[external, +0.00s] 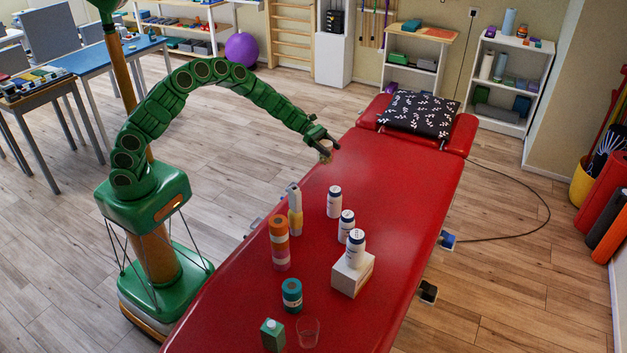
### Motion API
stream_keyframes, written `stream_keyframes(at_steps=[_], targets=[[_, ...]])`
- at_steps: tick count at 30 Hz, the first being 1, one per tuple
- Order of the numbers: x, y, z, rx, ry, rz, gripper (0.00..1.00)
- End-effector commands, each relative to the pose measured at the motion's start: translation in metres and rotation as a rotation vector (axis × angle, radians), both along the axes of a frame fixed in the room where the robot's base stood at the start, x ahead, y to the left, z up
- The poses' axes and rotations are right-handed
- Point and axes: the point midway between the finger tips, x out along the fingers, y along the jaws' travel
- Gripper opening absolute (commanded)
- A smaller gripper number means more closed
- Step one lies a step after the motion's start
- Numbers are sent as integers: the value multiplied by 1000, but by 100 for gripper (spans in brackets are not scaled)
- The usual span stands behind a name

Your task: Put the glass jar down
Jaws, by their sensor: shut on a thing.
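My green arm reaches over the far left part of the red treatment table (400,180). My gripper (327,147) is shut on a small, partly see-through brownish thing (325,156), which looks like the glass jar. It is held near the table's left edge; most of it is hidden by the fingers, and I cannot tell whether it touches the red surface.
White bottles (334,202), an orange roll stack (279,243), a white block (352,273) with a bottle on it, a teal roll (292,295), a green carton (272,335) and a clear cup (308,331) stand nearer. A black patterned pillow (418,114) lies at the far end. The table's middle is clear.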

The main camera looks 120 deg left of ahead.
Motion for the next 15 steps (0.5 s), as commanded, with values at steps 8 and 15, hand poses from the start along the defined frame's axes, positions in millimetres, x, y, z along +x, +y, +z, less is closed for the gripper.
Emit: stream_keyframes(at_steps=[8, 15], targets=[[20, 18, -13, 3, 3, 0, 0], [36, 32, -23, 4, 4, 0, 0]])
